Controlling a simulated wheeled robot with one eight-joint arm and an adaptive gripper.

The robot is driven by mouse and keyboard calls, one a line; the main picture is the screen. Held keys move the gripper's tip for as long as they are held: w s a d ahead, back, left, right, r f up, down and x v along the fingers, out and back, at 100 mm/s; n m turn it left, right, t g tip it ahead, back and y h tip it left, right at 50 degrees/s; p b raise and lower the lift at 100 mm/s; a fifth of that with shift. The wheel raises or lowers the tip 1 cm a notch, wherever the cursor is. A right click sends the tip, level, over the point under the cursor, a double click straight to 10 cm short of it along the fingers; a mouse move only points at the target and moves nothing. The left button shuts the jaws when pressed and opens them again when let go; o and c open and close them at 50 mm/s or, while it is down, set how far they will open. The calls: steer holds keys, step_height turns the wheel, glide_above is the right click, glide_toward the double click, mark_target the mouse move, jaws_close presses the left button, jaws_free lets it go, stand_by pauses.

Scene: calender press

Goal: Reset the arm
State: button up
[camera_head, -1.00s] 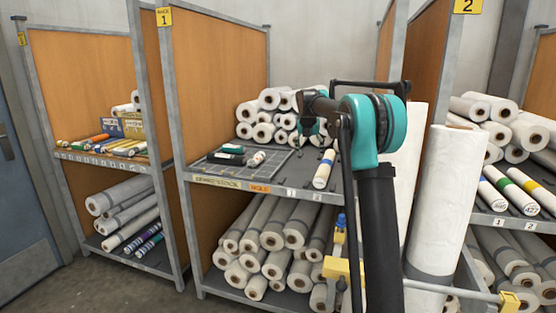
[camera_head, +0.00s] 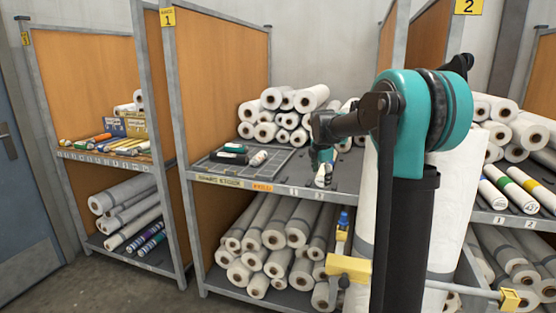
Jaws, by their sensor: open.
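My arm (camera_head: 412,125), teal and black, stands in the right middle of the head view, bent at its elbow with the forearm reaching left toward the shelf of rack 1. My gripper (camera_head: 322,170) is small and partly hidden at the forearm's end, above the shelf's front part. It is open. A white roll (camera_head: 320,182) lies on the shelf right at the gripper, partly covered by it; I cannot tell whether they touch.
A grey gridded mat (camera_head: 275,163) on the shelf carries dark teal items (camera_head: 232,150) and a short white roll (camera_head: 258,158). White rolls (camera_head: 285,118) are stacked behind. A tall wrapped roll (camera_head: 447,220) stands close behind my arm. A yellow clamp-like part (camera_head: 348,268) is low in front.

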steer(key=s+d+f+m, duration=0.1)
steer(key=s+f+m, duration=0.5)
steer(key=s, duration=0.6)
steer(key=s+f+m, duration=0.7)
steer(key=s+m, duration=0.1)
steer(key=s, duration=0.5)
steer(key=s+d+f+m+y, duration=0.1)
steer(key=s+f+m, duration=0.6)
steer(key=s, duration=0.5)
steer(key=shift+s+d+m, duration=0.3)
steer(key=shift+s+m, duration=0.1)
steer(key=shift+m, duration=0.1)
